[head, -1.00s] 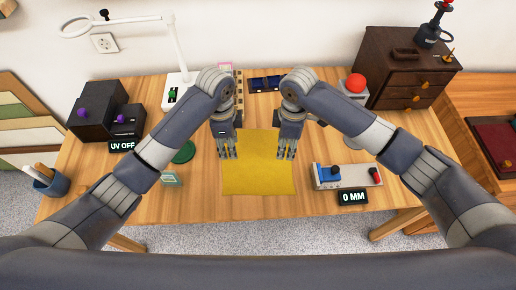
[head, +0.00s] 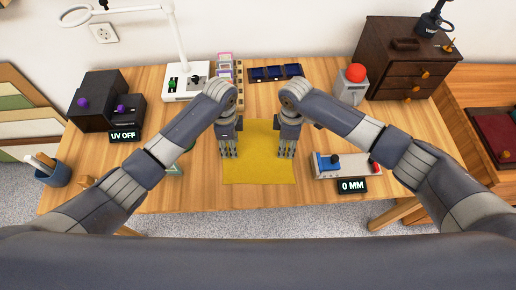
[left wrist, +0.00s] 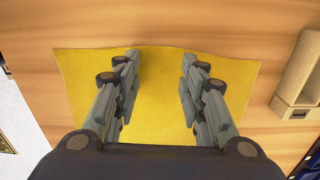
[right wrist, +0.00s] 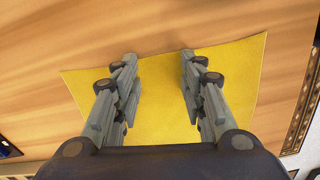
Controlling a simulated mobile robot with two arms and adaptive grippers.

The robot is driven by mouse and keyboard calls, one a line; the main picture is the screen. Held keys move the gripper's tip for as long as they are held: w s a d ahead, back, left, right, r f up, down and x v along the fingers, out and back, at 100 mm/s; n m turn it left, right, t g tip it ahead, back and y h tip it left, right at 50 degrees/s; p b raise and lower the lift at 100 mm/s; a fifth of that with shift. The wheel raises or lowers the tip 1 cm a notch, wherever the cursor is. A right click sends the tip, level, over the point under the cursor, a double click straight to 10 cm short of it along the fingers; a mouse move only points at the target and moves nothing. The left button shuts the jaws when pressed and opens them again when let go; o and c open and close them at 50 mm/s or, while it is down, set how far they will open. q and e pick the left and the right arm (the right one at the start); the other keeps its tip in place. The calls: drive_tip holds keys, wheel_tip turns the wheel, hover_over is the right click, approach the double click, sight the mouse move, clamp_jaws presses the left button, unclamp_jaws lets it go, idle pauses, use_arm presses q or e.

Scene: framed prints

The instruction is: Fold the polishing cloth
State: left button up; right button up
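The yellow polishing cloth (head: 258,172) lies spread flat on the wooden table, in the middle of the head view. My left gripper (head: 229,154) points down over the left part of the cloth. My right gripper (head: 287,154) points down over its right part. In the left wrist view the fingers (left wrist: 160,58) are apart, with bare cloth (left wrist: 160,95) between them and their tips near one cloth edge. The right wrist view also shows parted fingers (right wrist: 157,60) over the cloth (right wrist: 160,95). I cannot tell whether any fingertips touch it. My arms partly cover its far corners.
Dark boxes (head: 95,100) are at left. A grey block with a red button (head: 355,75) and a gauge device (head: 345,166) are at right. Table in front of the cloth is clear.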

use_arm(q)
drive_tip(key=shift+f, duration=0.2)
drive_tip(key=shift+c, duration=0.2)
use_arm(e)
drive_tip(key=shift+f, duration=0.2)
drive_tip(key=shift+c, duration=0.2)
use_arm(q)
drive_tip(key=shift+r, duration=0.1)
drive_tip(key=c, duration=0.4)
use_arm(e)
drive_tip(key=shift+r, duration=0.1)
drive_tip(key=c, duration=0.4)
use_arm(q)
clamp_jaws()
use_arm(e)
clamp_jaws()
use_arm(q)
drive_tip(key=shift+f, duration=0.2)
use_arm(e)
drive_tip(key=shift+f, duration=0.2)
use_arm(q)
drive_tip(key=shift+r, duration=0.1)
use_arm(e)
drive_tip(key=shift+r, duration=0.1)
